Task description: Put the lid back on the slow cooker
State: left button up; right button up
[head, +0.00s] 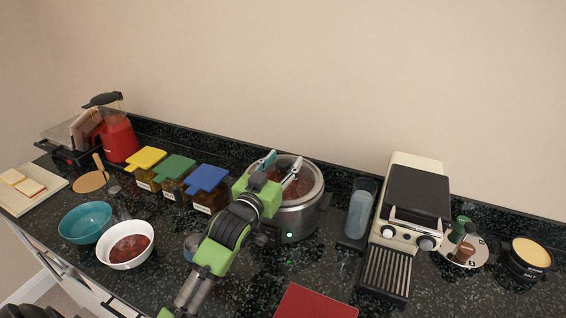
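The slow cooker (297,222) is a round, silver pot with a lit green light on its front, standing at the back middle of the counter. A pale rim circles its top, and reddish-brown contents show inside. I cannot tell whether a clear lid lies over them; no separate lid can be made out elsewhere. My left gripper (281,165), green and black, reaches over the cooker's left side. Its two fingertips are apart above the cooker's top. Nothing clear shows between them, and its wrist hides part of the cooker's left wall. My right gripper is not in view.
Yellow-, green- and blue-lidded jars (207,190) stand left of the cooker. A glass (360,210) and a cream grill appliance (408,205) stand right. A white bowl of red food (127,246) and a teal bowl (86,222) are front left. A red board (315,302) lies in front.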

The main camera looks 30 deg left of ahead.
pick_arm(q)
jog(key=shift+r, duration=0.1)
jog(key=shift+r, duration=0.25)
jog(key=shift+s+r, duration=0.15)
jog(key=shift+r, duration=0.15)
jog(key=s, duration=0.3)
jog(key=s+b, duration=0.1)
jog(key=s, duration=0.3)
jog(key=s+b, duration=0.1)
jog(key=s, duration=0.2)
jog(key=shift+s+d+f, duration=0.15)
jog(key=shift+s+d, duration=0.15)
jog(key=shift+s, duration=0.55)
dwell(0.3)
